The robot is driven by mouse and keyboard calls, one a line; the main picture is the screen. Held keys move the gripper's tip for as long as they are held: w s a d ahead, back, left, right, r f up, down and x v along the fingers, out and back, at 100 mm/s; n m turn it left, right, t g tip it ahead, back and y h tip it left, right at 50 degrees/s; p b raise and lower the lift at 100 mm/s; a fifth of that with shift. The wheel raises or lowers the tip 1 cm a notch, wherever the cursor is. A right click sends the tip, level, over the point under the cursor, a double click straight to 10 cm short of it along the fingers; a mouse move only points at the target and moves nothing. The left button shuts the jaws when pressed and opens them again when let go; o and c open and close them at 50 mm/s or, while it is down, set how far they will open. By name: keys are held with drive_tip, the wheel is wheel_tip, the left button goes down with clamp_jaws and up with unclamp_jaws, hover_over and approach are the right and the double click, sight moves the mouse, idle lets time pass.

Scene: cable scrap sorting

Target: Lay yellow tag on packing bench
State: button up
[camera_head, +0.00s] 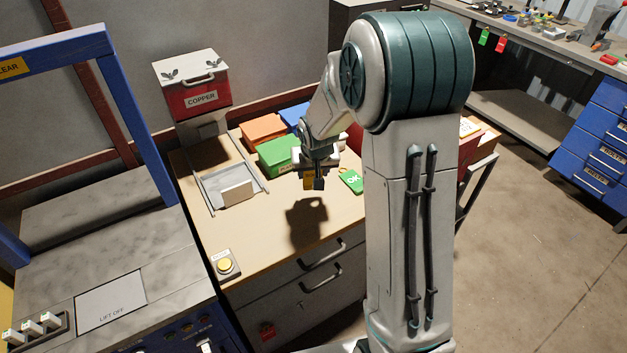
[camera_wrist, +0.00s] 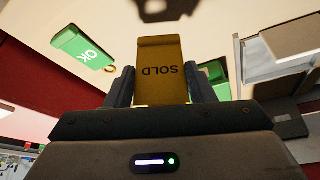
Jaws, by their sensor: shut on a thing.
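In the head view the yellow tag (camera_head: 308,181) hangs under my gripper (camera_head: 315,182), above the light wooden top of the packing bench (camera_head: 262,222). A dark shadow lies on the bench top below and in front of it. The tag seems to be held clear of the surface.
A green OK tag (camera_head: 351,180) lies on the bench right of my gripper. A green bin (camera_head: 276,156), orange bin (camera_head: 264,129) and blue bin stand behind. The front bench top is clear.

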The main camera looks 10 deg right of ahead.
drive_tip(key=shift+f, duration=1.9)
drive_tip(key=shift+f, duration=0.2)
drive_tip(key=o, duration=0.9)
drive_tip(key=shift+o, duration=0.2)
drive_tip(key=shift+r, duration=0.1)
